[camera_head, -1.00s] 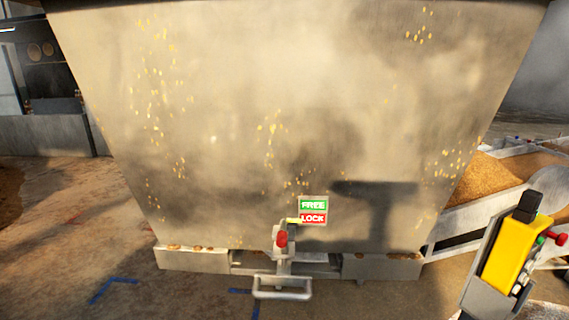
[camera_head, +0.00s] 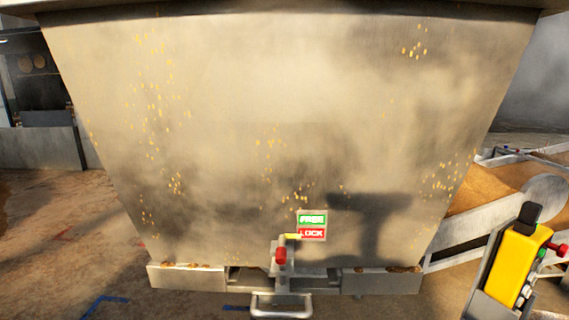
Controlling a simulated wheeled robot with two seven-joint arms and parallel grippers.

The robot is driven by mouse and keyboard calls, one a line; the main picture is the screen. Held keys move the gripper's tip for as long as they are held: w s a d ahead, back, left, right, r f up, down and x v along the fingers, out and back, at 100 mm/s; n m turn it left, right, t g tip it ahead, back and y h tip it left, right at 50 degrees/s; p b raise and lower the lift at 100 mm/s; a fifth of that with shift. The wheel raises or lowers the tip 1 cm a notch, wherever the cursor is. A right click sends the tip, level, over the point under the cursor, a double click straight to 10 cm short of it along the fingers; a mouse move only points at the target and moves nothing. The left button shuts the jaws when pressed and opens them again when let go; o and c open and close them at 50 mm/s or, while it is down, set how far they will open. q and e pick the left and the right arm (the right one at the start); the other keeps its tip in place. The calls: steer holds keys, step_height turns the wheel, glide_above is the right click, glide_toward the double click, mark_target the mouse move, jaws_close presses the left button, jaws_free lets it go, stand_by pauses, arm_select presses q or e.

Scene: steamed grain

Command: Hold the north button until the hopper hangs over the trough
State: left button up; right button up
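The hopper (camera_head: 270,110) is a large, dusty steel bin with grains stuck to it, filling most of the head view. Low on its front are a green FREE and red LOCK label (camera_head: 312,226), a red-knobbed latch (camera_head: 280,256) and a metal handle (camera_head: 281,305). A yellow control box (camera_head: 513,265) stands at the lower right, with a red knob and small buttons on its right side. I cannot tell which button is north. Part of a trough-like container of grain (camera_head: 480,188) shows behind the hopper at right. Neither gripper is in view.
A grey metal rail (camera_head: 470,234) runs behind the control box at right. Blue tape marks (camera_head: 103,303) lie on the brown floor at lower left. A low grey wall (camera_head: 40,148) stands at far left. Floor at left is open.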

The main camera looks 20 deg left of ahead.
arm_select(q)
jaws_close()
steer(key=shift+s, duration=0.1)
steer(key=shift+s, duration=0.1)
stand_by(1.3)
